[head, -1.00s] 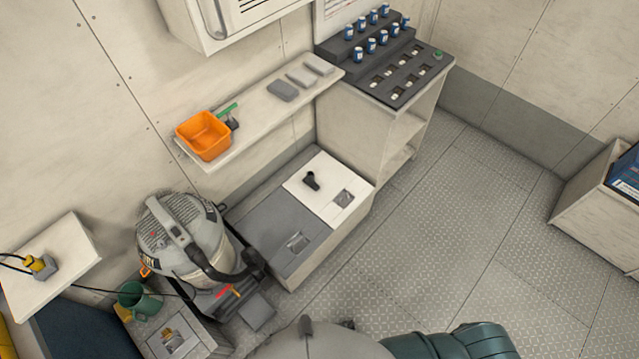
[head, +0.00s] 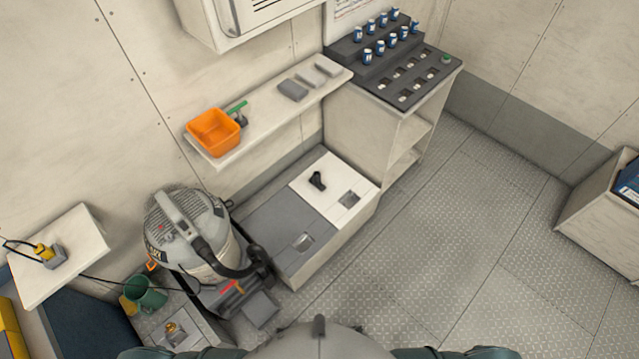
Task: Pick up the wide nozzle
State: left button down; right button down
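A small black nozzle-like piece (head: 317,181) lies on the white lid of the low locker, right of the vacuum. I cannot tell for certain that it is the wide nozzle. A grey vacuum cleaner (head: 187,228) with a dark hose stands left of the locker, and a dark attachment (head: 262,258) is at its front. Neither of my grippers shows; only parts of my arms and body appear at the bottom edge.
The low locker (head: 285,235) has a grey lid beside the white one. Above it, a shelf (head: 270,117) holds an orange bin (head: 213,132) and grey blocks. A rack (head: 425,75) with blue-white cans stands behind. Floor (head: 430,240) is clear at right.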

aim_at(314, 180)
jog(key=i+l, duration=0.25)
jog(key=l, duration=0.15)
jog(key=i+l+u, duration=0.15)
jog(key=i+l, duration=0.35)
jog(key=l, duration=0.25)
jog(key=u, duration=0.05)
